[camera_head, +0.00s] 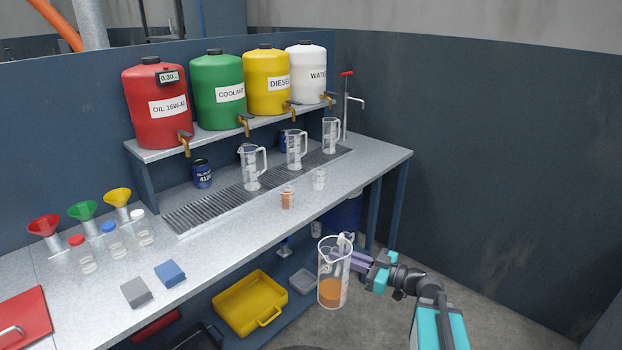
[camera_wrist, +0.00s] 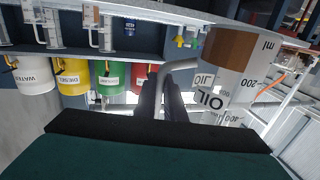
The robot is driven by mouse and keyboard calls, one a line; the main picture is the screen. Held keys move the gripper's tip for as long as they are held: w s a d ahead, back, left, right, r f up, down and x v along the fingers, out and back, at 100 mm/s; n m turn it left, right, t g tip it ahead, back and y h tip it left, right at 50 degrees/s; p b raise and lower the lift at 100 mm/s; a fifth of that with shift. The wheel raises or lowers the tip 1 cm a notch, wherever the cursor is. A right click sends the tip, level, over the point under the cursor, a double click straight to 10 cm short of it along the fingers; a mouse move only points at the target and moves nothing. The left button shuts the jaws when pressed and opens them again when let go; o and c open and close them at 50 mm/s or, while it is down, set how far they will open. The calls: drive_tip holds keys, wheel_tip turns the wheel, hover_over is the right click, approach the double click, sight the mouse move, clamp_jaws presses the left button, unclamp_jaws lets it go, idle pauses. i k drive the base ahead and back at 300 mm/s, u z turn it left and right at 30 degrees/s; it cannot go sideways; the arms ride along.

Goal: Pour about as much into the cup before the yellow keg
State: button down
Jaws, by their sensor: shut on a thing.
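The yellow keg (camera_head: 267,82), labelled DIESEL, stands on the shelf between the green and white kegs. A small clear cup (camera_head: 319,180) stands on the bench in front of its jug and looks empty. Another small cup (camera_head: 287,200), to its left before the green keg, holds some orange-brown liquid. My gripper (camera_head: 352,258) is shut on the handle of a clear measuring jug (camera_head: 333,262), roughly upright, in front of the bench edge. Orange-brown liquid fills its lower part. The wrist view shows this jug (camera_wrist: 232,80) upside down, with OIL and ml marks; its handle is between my fingers.
Clear jugs (camera_head: 253,170) stand on the drain grate (camera_head: 200,210) below the taps. Red keg (camera_head: 155,105), green keg (camera_head: 217,90) and white keg (camera_head: 306,70) share the shelf. Funnels and capped bottles are at left. A yellow tray (camera_head: 250,303) lies below the bench.

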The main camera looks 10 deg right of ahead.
sight(319, 179)
drive_tip(key=i, duration=0.85)
drive_tip(key=z, duration=0.05)
